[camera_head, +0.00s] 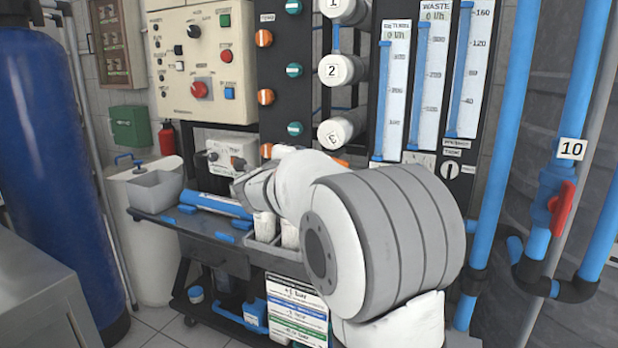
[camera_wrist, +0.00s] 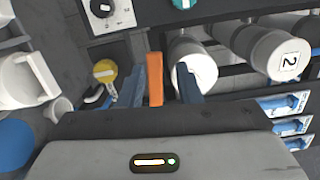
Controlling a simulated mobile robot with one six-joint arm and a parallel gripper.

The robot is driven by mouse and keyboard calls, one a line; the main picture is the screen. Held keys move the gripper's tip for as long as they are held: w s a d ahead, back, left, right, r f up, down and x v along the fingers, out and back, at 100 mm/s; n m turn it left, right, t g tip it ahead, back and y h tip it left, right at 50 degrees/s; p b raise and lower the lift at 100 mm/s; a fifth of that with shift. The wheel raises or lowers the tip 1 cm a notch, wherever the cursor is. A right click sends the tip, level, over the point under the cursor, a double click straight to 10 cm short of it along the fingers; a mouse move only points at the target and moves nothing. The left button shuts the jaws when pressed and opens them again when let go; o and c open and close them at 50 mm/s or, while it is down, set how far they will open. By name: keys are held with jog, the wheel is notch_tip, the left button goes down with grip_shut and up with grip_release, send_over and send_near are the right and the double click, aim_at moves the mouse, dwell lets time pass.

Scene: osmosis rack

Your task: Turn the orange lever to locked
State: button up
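In the wrist view an orange lever (camera_wrist: 155,78) stands upright in the picture between the two blue fingers of my gripper (camera_wrist: 160,82). My gripper is open, with a gap on either side of the lever, wider on the right. In the head view my arm hides the gripper. An orange piece (camera_head: 340,162) shows just above my arm, below the white cylinder marked 3 (camera_head: 340,130); I cannot tell whether it is the same lever. Other orange-handled knobs (camera_head: 266,97) are in a column on the dark panel. No locked marking is readable.
A white cylinder (camera_wrist: 192,62) is close to my right finger, and the cylinder marked 2 (camera_wrist: 275,50) lies farther right. A yellow knob (camera_wrist: 104,70) is left of my gripper. A trolley (camera_head: 215,240) with a grey bin (camera_head: 155,190) stands below the panel.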

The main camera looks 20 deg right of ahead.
jog(key=shift+m+g+h, duration=0.5)
jog(key=shift+m+h, duration=0.1)
jog(key=shift+m, duration=0.3)
jog(key=x, duration=0.3)
jog(key=f+b+x, duration=0.1)
jog(key=x, duration=0.4)
jog(key=shift+s+d+f, duration=0.15)
jog(key=shift+d+f, duration=0.05)
jog(key=shift+d, duration=0.35)
jog(key=shift+c, duration=0.3)
grip_shut()
